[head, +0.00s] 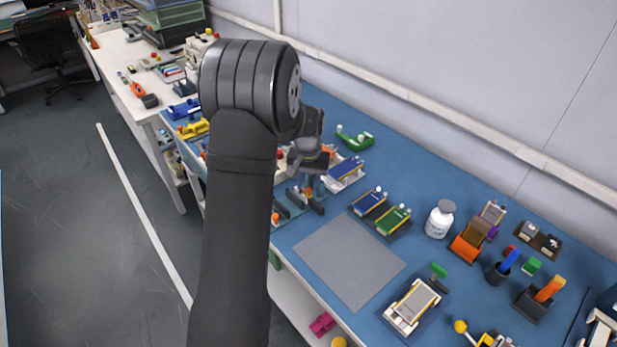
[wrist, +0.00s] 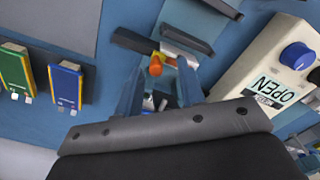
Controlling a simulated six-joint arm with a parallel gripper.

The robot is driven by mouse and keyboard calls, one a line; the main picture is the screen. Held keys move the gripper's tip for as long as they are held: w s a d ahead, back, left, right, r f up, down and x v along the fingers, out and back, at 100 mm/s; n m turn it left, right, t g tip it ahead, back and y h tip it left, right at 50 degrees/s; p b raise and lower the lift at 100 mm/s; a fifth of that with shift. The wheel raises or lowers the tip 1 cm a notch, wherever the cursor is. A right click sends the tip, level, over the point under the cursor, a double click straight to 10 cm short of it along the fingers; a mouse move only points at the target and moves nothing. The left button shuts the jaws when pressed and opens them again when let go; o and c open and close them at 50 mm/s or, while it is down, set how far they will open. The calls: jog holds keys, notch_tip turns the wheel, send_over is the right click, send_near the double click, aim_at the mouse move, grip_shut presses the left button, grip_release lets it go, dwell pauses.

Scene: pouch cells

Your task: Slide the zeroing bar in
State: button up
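My gripper (head: 306,201) is low over the blue bench, below my dark arm. In the wrist view, the two fingers of my gripper (wrist: 160,75) stand apart. A small piece with an orange knob (wrist: 155,66) shows between the fingertips, with a gap to the right finger; it looks free of the fingers. I cannot tell whether this piece is the zeroing bar. Beside the right finger is a beige device (wrist: 262,65) with a blue knob and a display reading OPEN. Dark rail-like blocks (wrist: 187,39) lie just beyond the fingertips.
A blue cell (head: 369,201) and a green cell (head: 394,219) lie in a dark holder to the right. A grey mat (head: 348,260) lies clear in front. A white bottle (head: 439,220), an orange holder (head: 465,247) and a beige-framed device (head: 411,306) stand farther right.

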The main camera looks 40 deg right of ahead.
notch_tip(320, 180, up, 17)
jog(key=shift+r, duration=0.2)
jog(key=shift+f, duration=0.1)
dwell(0.6)
notch_tip(320, 180, down, 17)
jog(key=shift+f, duration=0.2)
jog(key=shift+s, duration=0.35)
